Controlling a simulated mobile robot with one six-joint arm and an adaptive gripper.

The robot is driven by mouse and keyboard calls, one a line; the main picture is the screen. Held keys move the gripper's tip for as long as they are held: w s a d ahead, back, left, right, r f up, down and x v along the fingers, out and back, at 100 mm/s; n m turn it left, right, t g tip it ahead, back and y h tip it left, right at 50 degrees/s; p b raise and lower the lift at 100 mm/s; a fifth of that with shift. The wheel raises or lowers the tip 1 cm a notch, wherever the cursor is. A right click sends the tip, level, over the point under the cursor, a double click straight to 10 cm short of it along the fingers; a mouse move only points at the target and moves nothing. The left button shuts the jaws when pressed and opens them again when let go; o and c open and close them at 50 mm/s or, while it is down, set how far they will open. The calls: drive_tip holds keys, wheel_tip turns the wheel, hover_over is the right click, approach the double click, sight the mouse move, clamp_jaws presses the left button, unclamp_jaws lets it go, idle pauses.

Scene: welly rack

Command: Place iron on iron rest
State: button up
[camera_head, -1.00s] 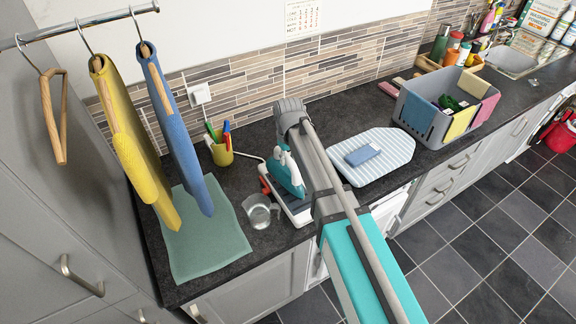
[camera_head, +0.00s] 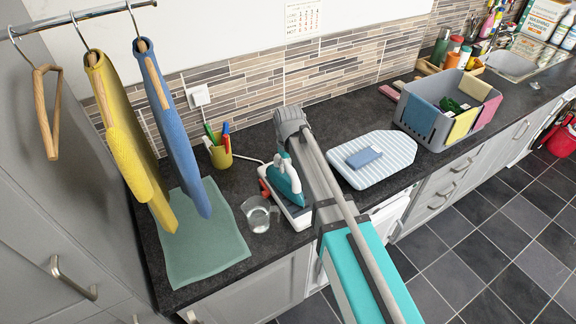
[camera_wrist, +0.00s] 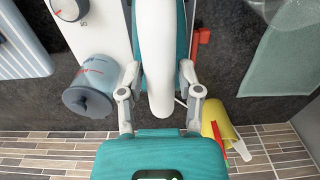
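The iron, teal with a white handle (camera_head: 286,179), shows beside my arm in the head view. It sits on or just above a white base (camera_head: 298,219), the likely iron rest; contact is hard to tell. In the wrist view the white handle (camera_wrist: 157,65) runs between the fingers of my gripper (camera_wrist: 160,70). The fingers are spread, one on each side, with narrow gaps to the handle. The white base with a dial (camera_wrist: 108,25) lies left of the iron there. In the head view my arm hides the gripper and the iron's right side.
A clear jug (camera_head: 258,214) and a green mat (camera_head: 205,240) lie left of the iron. A yellow pen cup (camera_head: 221,157) stands behind. A lidded blue container (camera_wrist: 90,95) is close by. A striped board (camera_head: 375,170) with a blue cloth (camera_head: 364,157) lies right, before a grey crate (camera_head: 425,122).

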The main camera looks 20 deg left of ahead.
drive_tip(key=shift+o, duration=0.8)
drive_tip(key=shift+r, duration=0.15)
wheel_tip(320, 180, up, 12)
drive_tip(key=p, duration=1.2)
drive_tip(key=shift+w+d, duration=0.1)
drive_tip(key=shift+d, duration=0.05)
idle(0.5)
drive_tip(key=s+d+m, duration=0.3)
drive_tip(key=d+m, duration=0.2)
drive_tip(key=d, duration=1.6)
drive_tip(key=s+d+m, duration=0.4)
drive_tip(key=d+m, duration=0.1)
drive_tip(key=d, duration=1.6)
drive_tip(key=shift+s, duration=0.2)
drive_tip(key=shift+d, duration=0.1)
